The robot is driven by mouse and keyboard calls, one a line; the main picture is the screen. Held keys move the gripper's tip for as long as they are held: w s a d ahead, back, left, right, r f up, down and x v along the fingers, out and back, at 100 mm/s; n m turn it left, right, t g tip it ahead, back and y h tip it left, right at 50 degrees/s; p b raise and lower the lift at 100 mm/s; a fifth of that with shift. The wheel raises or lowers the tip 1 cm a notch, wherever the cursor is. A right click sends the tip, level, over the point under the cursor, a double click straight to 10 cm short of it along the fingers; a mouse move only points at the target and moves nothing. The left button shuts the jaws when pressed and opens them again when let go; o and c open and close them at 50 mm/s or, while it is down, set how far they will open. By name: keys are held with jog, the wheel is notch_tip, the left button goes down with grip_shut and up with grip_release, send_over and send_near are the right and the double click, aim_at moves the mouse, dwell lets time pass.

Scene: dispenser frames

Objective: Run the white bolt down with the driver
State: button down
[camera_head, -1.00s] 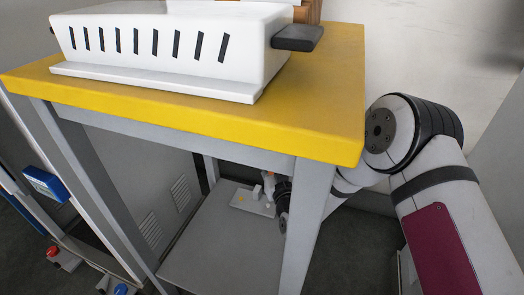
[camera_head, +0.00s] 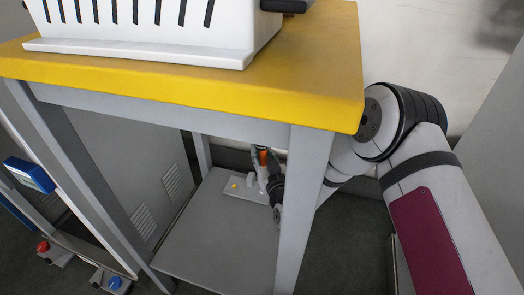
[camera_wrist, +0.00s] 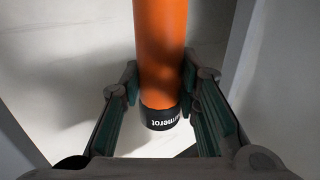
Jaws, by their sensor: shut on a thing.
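My gripper (camera_wrist: 160,88) is shut on an orange driver (camera_wrist: 160,45) with a black end band bearing pale lettering. In the head view the driver (camera_head: 263,157) shows as a small orange piece above the lower shelf. My dark gripper (camera_head: 268,168) is beside it, partly hidden by the table leg. A light plate (camera_head: 232,192) lies on the shelf below, with a small yellow piece (camera_head: 235,185) on it. Small white shapes (camera_head: 252,181) stand at the plate near the driver. I cannot tell which is the white bolt, or whether the driver touches it.
The yellow tabletop (camera_head: 180,89) is above the shelf (camera_head: 215,245), and a grey leg (camera_head: 305,200) stands close to my arm. A white slotted box (camera_head: 140,25) sits on top. The front of the shelf is clear.

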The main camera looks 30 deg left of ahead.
aim_at(263, 165)
jog(key=shift+f, duration=3.15)
dwell(1.9)
jog(key=shift+r+p, duration=1.25)
jog(key=shift+r, duration=1.35)
